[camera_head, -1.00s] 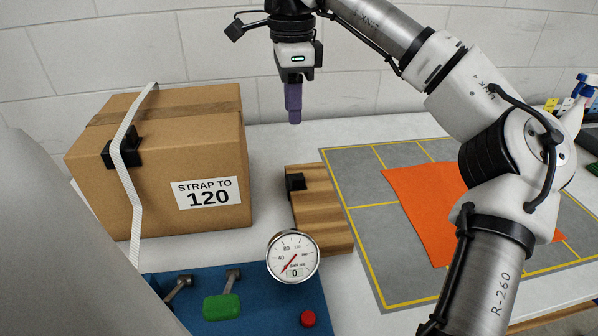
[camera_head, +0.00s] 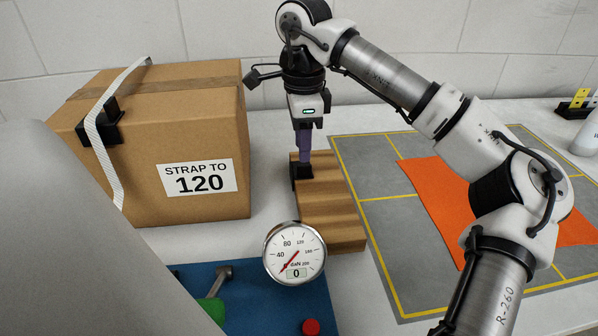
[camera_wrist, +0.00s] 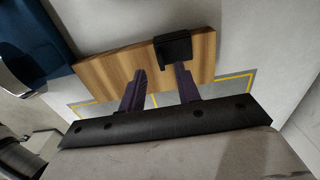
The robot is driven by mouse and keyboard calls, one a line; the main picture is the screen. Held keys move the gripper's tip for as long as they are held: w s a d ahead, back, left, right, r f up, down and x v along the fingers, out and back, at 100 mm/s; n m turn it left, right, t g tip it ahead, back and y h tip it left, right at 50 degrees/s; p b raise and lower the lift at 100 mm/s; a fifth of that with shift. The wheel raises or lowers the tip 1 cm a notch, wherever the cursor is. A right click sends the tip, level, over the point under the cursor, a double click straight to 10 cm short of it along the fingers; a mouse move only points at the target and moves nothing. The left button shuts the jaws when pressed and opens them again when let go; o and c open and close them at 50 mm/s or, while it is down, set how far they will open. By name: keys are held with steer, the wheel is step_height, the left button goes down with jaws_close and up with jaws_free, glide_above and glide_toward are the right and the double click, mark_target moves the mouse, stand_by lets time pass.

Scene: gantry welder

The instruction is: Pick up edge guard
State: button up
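The loose edge guard (camera_head: 301,172) is a small black angled piece at the left edge of a stepped wooden block. It also shows in the wrist view (camera_wrist: 173,48), at the block's far edge. My gripper (camera_head: 305,158) points down just above the guard in the head view and partly covers it. In the wrist view my gripper (camera_wrist: 160,69) is open, with a clear gap between its purple fingers. The right fingertip overlaps the guard's lower edge in that view; I cannot tell whether they touch. Another black guard (camera_head: 97,130) sits on the carton under the white strap.
The carton (camera_head: 215,130) stands left of the wooden block (camera_head: 335,215). A round gauge (camera_head: 294,252) stands in front, near a blue panel (camera_head: 255,290) with a red button (camera_head: 311,327). A grey mat (camera_head: 375,175) with an orange sheet (camera_head: 440,200) lies to the right.

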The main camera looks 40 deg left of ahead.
mark_target(303, 166)
step_height(303, 166, down, 5)
jaws_close()
stand_by(0.3)
